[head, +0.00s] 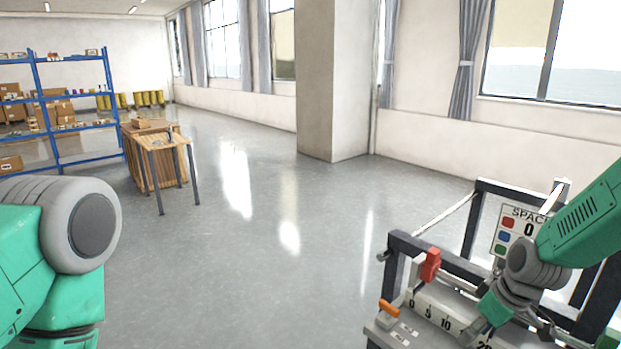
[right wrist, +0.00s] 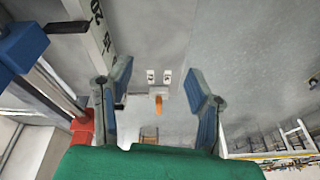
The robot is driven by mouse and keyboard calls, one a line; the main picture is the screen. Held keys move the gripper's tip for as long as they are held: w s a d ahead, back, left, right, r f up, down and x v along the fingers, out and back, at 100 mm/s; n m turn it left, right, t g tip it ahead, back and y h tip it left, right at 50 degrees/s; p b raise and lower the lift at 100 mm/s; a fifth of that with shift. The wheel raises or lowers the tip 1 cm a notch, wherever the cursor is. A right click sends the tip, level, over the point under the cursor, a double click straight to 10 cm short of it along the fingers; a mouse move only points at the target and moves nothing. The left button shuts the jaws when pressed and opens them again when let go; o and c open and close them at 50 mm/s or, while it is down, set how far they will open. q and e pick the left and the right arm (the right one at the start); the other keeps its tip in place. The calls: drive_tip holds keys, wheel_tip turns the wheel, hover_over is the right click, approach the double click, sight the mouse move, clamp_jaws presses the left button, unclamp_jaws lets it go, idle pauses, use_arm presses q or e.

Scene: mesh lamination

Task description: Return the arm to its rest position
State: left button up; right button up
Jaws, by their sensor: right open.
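My right arm comes in from the right in the head view, and its gripper (head: 484,318) is over the front of the lamination machine, partly cut off by the lower edge. In the right wrist view the right gripper (right wrist: 160,95) is open, its two fingers apart with nothing between them. Beyond the fingers an orange switch (right wrist: 158,103) shows on the machine's grey top. My left arm shows at the left edge of the head view, but its gripper is out of view.
A wooden table (head: 163,143) and blue shelves (head: 75,92) stand at the back left. The middle floor (head: 270,240) is clear.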

drive_tip(key=s+a+f+m+g+h, duration=0.1)
drive_tip(key=s+a+f+m, duration=0.1)
drive_tip(key=s+f, duration=0.6)
drive_tip(key=s+a+f+m+g, duration=0.1)
drive_tip(key=s+a+f, duration=0.1)
drive_tip(key=s+f, duration=0.6)
drive_tip(key=s+m, duration=0.3)
drive_tip(key=s, duration=1.6)
wheel_tip(320, 180, down, 10)
drive_tip(key=w+a+h+b, duration=0.1)
drive_tip(key=b, duration=1)
drive_tip(key=shift+w+a+f+n+b, duration=0.25)
drive_tip(key=shift+w+a+n+b, duration=0.05)
drive_tip(key=shift+n+b, duration=0.1)
